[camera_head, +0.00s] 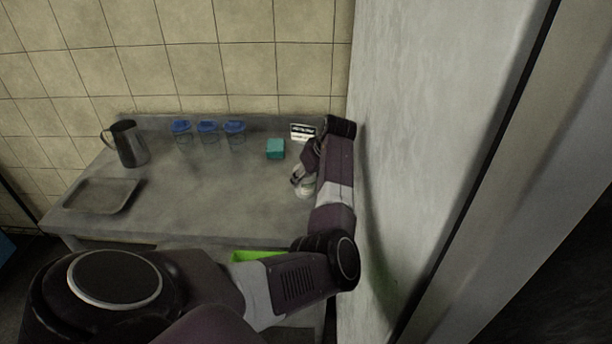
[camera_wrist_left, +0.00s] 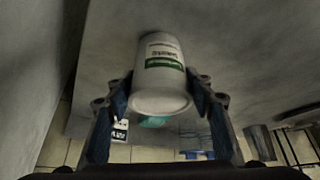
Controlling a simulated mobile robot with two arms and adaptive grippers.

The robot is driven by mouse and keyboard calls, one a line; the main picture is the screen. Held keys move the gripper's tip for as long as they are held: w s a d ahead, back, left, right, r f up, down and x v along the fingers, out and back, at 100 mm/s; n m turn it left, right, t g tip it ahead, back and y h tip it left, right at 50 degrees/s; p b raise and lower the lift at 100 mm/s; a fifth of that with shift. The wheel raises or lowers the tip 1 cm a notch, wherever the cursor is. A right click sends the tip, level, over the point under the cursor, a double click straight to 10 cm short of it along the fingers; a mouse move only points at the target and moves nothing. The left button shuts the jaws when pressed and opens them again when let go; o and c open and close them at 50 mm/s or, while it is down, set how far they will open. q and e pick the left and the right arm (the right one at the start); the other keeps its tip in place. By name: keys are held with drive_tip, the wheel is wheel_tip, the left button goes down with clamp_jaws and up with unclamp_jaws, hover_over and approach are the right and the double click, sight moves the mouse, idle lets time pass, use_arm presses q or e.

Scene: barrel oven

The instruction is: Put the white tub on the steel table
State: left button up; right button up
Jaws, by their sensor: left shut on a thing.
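The white tub (camera_wrist_left: 161,78), with a green label, is between the fingers of my left gripper (camera_wrist_left: 163,95) in the left wrist view. The fingers touch it on both sides. In the head view the left gripper (camera_head: 299,181) is over the right end of the steel table (camera_head: 215,200), and a little of the white tub (camera_head: 305,188) shows beside its fingers. The tub is at or close to the tabletop; I cannot tell whether it touches. My right gripper is not in view.
On the table are a metal pitcher (camera_head: 128,144), a shallow metal tray (camera_head: 101,195), three blue-lidded containers (camera_head: 208,132), a teal block (camera_head: 275,149) and a white-and-black card or box (camera_head: 303,132). A grey wall (camera_head: 420,120) stands close on the right. The middle of the table is clear.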

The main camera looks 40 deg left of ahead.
use_arm(q)
drive_tip(key=shift+r, duration=0.1)
drive_tip(key=o, duration=1.6)
drive_tip(key=w+b+v, duration=0.1)
drive_tip(key=v, duration=0.6)
drive_tip(key=shift+s+d+r, duration=0.15)
drive_tip(key=shift+s+r, duration=0.1)
drive_tip(key=shift+s, duration=0.3)
